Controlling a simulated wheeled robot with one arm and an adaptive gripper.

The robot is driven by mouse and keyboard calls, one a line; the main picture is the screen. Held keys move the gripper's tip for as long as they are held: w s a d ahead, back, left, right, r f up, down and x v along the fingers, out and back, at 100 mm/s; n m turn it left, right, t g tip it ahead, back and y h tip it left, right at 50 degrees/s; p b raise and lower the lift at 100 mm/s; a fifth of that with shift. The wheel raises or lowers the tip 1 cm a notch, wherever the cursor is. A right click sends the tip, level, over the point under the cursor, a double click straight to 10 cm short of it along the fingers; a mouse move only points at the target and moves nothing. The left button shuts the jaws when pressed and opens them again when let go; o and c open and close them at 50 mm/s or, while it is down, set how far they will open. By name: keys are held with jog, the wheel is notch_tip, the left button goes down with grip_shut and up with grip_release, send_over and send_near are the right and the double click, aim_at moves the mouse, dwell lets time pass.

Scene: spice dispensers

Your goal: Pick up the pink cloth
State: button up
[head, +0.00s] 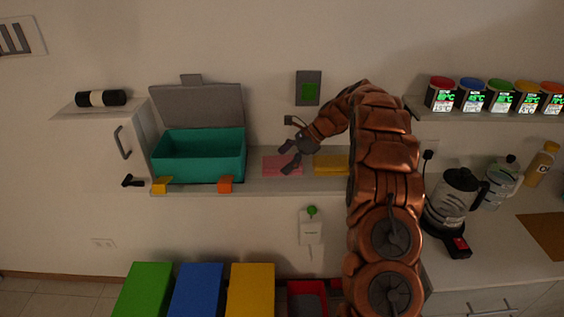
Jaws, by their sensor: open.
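The pink cloth (271,166) lies flat on the wall shelf, between the teal box and a yellow cloth. My gripper (287,158) is open, with its dark fingers pointing down and left at the cloth's right part. The fingers cover some of the cloth. I cannot tell whether they touch it or hover over it. Nothing shows between the fingers. My copper arm comes from the lower right and bends over toward the shelf.
The teal box (200,157) with a raised grey lid stands left of the cloth. The yellow cloth (330,164) lies on the right, partly behind my arm. A kettle (452,205) and bottles stand on the right counter. Green, blue and yellow boxes (251,290) stand below.

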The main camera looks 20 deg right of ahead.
jog(key=shift+a+f, duration=0.3)
jog(key=shift+a, duration=0.05)
jog(key=shift+c, duration=0.3)
jog(key=c, duration=1.1)
